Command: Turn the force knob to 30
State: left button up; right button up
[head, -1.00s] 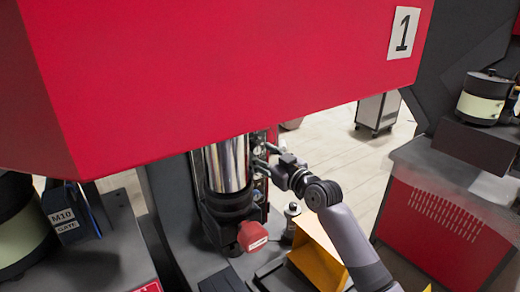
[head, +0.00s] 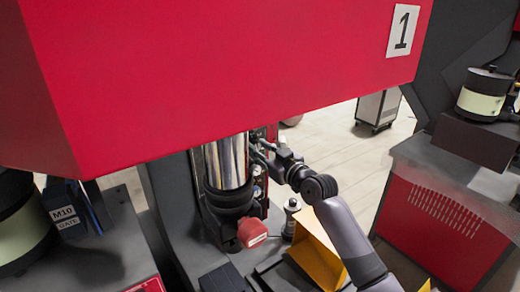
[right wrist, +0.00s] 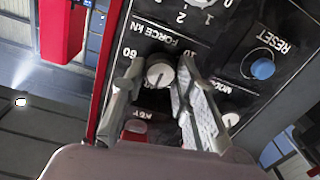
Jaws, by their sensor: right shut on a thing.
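The force knob (right wrist: 159,73) is a small round pale knob on a black panel (right wrist: 225,45), seen in the right wrist view below the label "FORCE KN". Numbers including 60 and 10 stand around it. My right gripper (right wrist: 158,80) has one finger on each side of the knob and is shut on it. I cannot read the knob's setting for sure. In the head view my right gripper (head: 265,152) reaches the panel beside the shiny cylinder; the knob is hidden there. My left gripper is not in view.
The big red press housing (head: 220,70) hangs above the arm. A shiny cylinder (head: 226,162) stands left of the gripper, a yellow chute (head: 317,252) below the arm.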

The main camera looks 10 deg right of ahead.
grip_shut()
jog(key=shift+n+b, duration=1.35)
jog(key=shift+n, duration=3.05)
